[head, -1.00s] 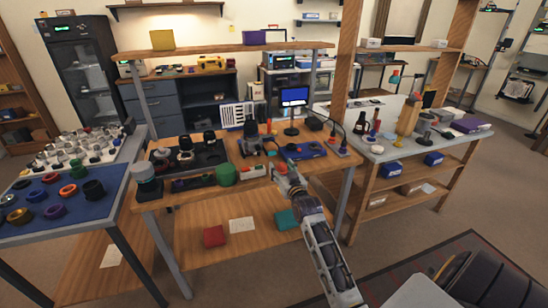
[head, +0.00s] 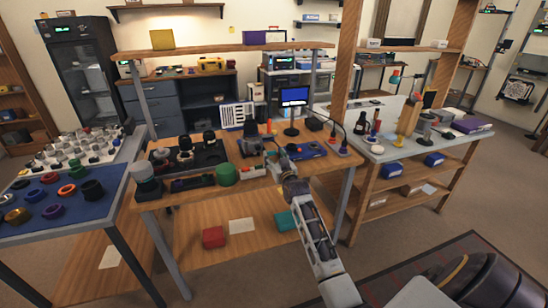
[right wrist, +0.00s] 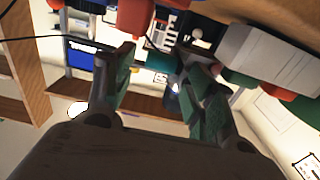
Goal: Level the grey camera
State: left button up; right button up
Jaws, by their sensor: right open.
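A dark grey camera-like body (head: 250,142) stands on the wooden workbench (head: 215,188), right of the black parts tray. It is small and partly crowded by my arm, so I cannot tell its tilt. My right gripper (head: 271,159) is just in front of it and to its right, near the bench's front edge. In the right wrist view my right gripper (right wrist: 160,82) has its two fingers spread apart, with nothing clearly held between them. I cannot make out the camera there. My left gripper is not in view.
A black tray (head: 208,160) of parts and a green cylinder (head: 226,174) stand left of my right gripper.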

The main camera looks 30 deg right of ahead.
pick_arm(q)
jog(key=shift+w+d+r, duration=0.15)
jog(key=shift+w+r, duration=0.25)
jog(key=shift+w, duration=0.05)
pick_arm(e)
jog(key=shift+w+d, duration=0.15)
jog(key=shift+w, duration=0.5)
jog(key=shift+r, duration=0.1)
grip_shut()
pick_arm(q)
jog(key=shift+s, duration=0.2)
pick_arm(e)
jog(key=shift+d+r, duration=0.1)
jog(key=shift+r, duration=0.05)
